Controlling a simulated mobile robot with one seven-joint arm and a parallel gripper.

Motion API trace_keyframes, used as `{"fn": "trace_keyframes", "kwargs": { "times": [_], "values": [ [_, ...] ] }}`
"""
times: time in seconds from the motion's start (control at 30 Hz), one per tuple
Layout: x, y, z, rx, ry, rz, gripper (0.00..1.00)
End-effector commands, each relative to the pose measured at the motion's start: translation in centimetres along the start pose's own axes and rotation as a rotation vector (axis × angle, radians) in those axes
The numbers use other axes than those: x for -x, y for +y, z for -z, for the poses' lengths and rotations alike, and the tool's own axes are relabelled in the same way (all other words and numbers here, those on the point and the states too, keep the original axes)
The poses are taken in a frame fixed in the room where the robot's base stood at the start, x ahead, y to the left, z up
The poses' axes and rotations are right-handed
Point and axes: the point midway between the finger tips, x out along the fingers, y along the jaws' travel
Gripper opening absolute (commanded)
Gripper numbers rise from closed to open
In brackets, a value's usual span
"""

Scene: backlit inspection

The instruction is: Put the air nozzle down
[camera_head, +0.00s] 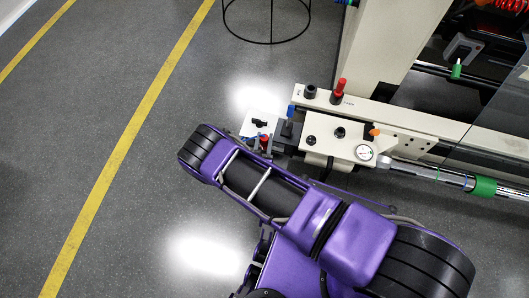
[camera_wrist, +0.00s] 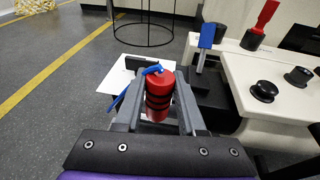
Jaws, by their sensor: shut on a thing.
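The air nozzle (camera_wrist: 158,100) appears in the wrist view as a red cylinder with black bands and a blue hooked piece on top. It stands roughly upright between the two grey fingers of my gripper (camera_wrist: 157,88), which is shut on it. In the head view the nozzle (camera_head: 264,142) is a small patch of red and blue at the end of my purple arm, mostly hidden. A white plate (camera_wrist: 124,75) with a dark mark shows behind the nozzle. I cannot tell whether the nozzle touches anything beneath it.
A cream machine panel (camera_head: 318,135) lies just right of my gripper, with black knobs (camera_wrist: 264,91), a red knob (camera_head: 337,92) and a blue upright piece (camera_wrist: 208,37). A black wire stand (camera_head: 271,38) is on the floor behind. Open grey floor lies left.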

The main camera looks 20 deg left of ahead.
Motion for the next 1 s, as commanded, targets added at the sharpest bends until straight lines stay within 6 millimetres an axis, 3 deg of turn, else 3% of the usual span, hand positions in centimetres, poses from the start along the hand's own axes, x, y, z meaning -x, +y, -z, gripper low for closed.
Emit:
{"fn": "trace_keyframes", "kwargs": {
  "times": [0.1, 0.5, 0.9, 0.93, 1.0],
  "values": [
    [-0.6, -0.1, 2.4, -0.001, 0.000, 0.002, 0.00],
    [-1.6, -0.1, 6.9, -0.001, 0.000, 0.003, 0.00],
    [-1.7, -0.1, 7.3, 0.000, 0.000, 0.002, 0.00],
    [-1.7, -0.1, 7.4, 0.000, 0.000, 0.002, 0.41],
    [-1.7, -0.1, 7.3, 0.000, 0.000, 0.002, 0.53]
  ]
}}
